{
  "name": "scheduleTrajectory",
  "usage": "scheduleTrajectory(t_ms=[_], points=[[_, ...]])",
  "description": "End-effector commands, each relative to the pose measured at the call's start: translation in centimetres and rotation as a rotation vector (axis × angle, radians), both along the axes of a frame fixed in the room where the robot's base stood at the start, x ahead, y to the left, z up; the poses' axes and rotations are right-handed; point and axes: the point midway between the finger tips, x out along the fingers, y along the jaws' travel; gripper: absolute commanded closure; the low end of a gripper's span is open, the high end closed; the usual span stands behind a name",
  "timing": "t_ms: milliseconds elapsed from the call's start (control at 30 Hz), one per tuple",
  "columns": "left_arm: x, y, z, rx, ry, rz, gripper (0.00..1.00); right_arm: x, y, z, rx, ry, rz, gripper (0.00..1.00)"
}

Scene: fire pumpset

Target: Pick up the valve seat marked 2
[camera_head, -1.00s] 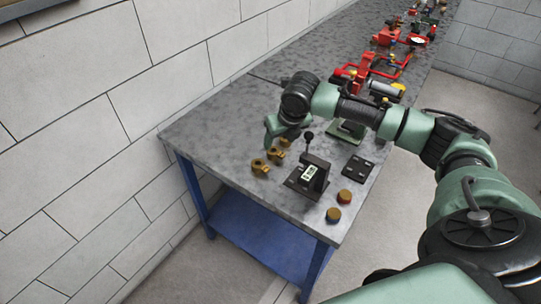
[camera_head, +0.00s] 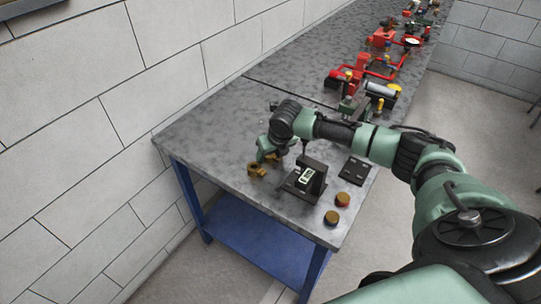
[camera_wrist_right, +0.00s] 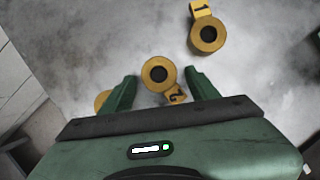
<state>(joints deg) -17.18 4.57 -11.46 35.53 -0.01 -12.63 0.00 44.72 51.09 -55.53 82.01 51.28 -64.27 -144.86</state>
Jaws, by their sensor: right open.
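In the right wrist view, a brass ring-shaped valve seat (camera_wrist_right: 158,73) with a yellow tag (camera_wrist_right: 176,96) lies between the fingers of my right gripper (camera_wrist_right: 160,76). The tag's mark looks like a 2. The fingers are open on either side of the ring, apart from it. Another valve seat (camera_wrist_right: 208,38), with a tag that reads 1, lies farther up and right. A third brass piece (camera_wrist_right: 101,100) is partly hidden behind the left finger. In the head view my right gripper (camera_head: 268,158) is low over the bench, beside a brass seat (camera_head: 257,170). My left gripper is out of view.
A dark fixture with a lever and label (camera_head: 305,178) stands right of the gripper on the grey bench (camera_head: 215,125). Two brown-topped brass caps (camera_head: 342,199) and a dark plate (camera_head: 355,169) lie nearby. Red pump parts (camera_head: 365,66) stand farther back.

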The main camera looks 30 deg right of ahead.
Motion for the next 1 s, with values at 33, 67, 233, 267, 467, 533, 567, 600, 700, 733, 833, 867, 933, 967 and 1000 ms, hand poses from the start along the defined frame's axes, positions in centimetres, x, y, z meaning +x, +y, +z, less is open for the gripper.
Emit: scheduleTrajectory(t_ms=[33, 67, 233, 267, 467, 533, 567, 600, 700, 733, 833, 867, 933, 967, 1000], points=[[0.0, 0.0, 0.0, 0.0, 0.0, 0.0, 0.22, 0.0, 0.0, -0.1, 0.0, 0.0, 0.0, 0.4], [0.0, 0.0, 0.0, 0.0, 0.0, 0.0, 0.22, 0.0, 0.0, -0.1, -0.001, 0.0, 0.0, 0.4], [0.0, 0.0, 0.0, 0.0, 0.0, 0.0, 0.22, 0.0, 0.0, 0.0, -0.001, 0.0, 0.0, 0.56], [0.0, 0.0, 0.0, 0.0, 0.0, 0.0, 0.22, 0.0, 0.0, 0.0, -0.001, 0.0, 0.0, 0.65], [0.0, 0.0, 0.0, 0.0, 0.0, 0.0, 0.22, 0.0, 0.0, 0.0, -0.001, 0.0, 0.0, 1.0], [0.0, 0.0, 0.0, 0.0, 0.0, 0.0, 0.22, 0.1, 0.0, 0.1, 0.0, -0.002, 0.0, 1.0], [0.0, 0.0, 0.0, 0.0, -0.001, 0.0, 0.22, 0.1, 0.0, 0.1, 0.0, -0.002, -0.001, 1.0], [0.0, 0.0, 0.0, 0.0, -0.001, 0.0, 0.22, 0.0, 0.0, 0.1, 0.0, -0.002, -0.001, 1.0], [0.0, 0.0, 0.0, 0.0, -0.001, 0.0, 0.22, 0.1, 0.0, 0.1, 0.0, -0.002, -0.001, 1.0], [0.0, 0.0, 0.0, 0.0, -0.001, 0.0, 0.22, 0.1, 0.0, 0.2, 0.0, -0.002, -0.001, 1.0], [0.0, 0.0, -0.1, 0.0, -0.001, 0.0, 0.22, 0.1, -0.1, 0.7, -0.001, -0.003, -0.001, 1.0], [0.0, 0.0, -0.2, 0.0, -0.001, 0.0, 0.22, 0.1, -0.1, 1.0, -0.001, -0.004, -0.001, 1.0], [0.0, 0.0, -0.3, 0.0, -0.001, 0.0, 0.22, 0.2, -0.1, 1.7, -0.001, -0.006, -0.001, 1.0], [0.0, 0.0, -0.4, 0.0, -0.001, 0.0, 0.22, 0.2, -0.1, 2.2, -0.001, -0.006, -0.001, 1.0], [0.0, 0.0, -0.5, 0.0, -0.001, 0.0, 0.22, 0.2, -0.1, 2.8, -0.001, -0.007, -0.001, 1.0]])
